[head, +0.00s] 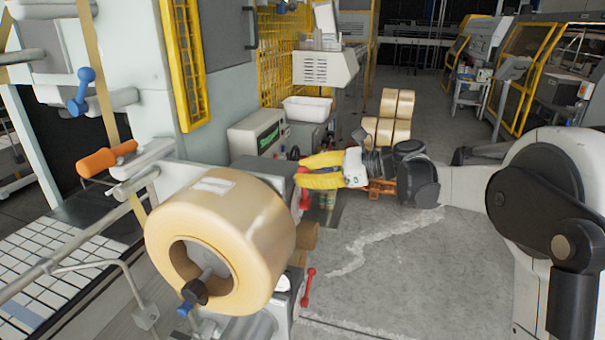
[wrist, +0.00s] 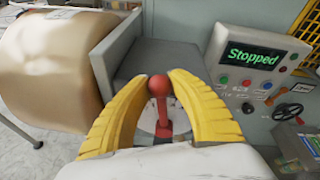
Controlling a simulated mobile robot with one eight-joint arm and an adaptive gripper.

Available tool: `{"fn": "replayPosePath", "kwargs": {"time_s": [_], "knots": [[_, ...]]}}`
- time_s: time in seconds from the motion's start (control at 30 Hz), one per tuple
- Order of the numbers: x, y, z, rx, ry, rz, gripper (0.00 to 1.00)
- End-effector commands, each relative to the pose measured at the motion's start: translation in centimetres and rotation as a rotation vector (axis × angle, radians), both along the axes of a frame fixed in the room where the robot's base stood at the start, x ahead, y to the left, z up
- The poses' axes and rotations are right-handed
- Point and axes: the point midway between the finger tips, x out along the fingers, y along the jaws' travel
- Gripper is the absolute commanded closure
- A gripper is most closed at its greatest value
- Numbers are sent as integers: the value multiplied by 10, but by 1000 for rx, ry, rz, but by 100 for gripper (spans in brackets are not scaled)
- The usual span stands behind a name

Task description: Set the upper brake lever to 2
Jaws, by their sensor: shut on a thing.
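The upper brake lever (wrist: 158,85) is red with a round ball knob. In the wrist view it stands between the two yellow fingers of my gripper (wrist: 157,79), which is shut on it. A pale plate (wrist: 147,118) shows behind the lever; no number on it is readable, so I cannot tell the setting. In the head view my gripper (head: 302,170) reaches in from the right to the upper lever (head: 304,199), which is partly hidden by the fingers. A second red lever (head: 307,287) stands lower, near the big tape roll, apart from my gripper.
A large tan tape roll (head: 268,225) sits on a spindle left of the levers. Stacked rolls (head: 396,104) stand behind. The grey floor (head: 400,270) on the right is clear.

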Motion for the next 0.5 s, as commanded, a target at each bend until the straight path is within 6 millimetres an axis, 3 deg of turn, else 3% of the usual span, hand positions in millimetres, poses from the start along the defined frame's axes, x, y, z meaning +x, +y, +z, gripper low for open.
{"fn": "replayPosePath", "kwargs": {"time_s": [0.03,0.1,0.13,0.5], "knots": [[0,-1,0,-1,0,-1,74],[0,-1,0,-1,-1,-1,53],[0,-1,0,-1,-1,-1,50],[-1,-6,1,-1,-1,-1,50]]}}
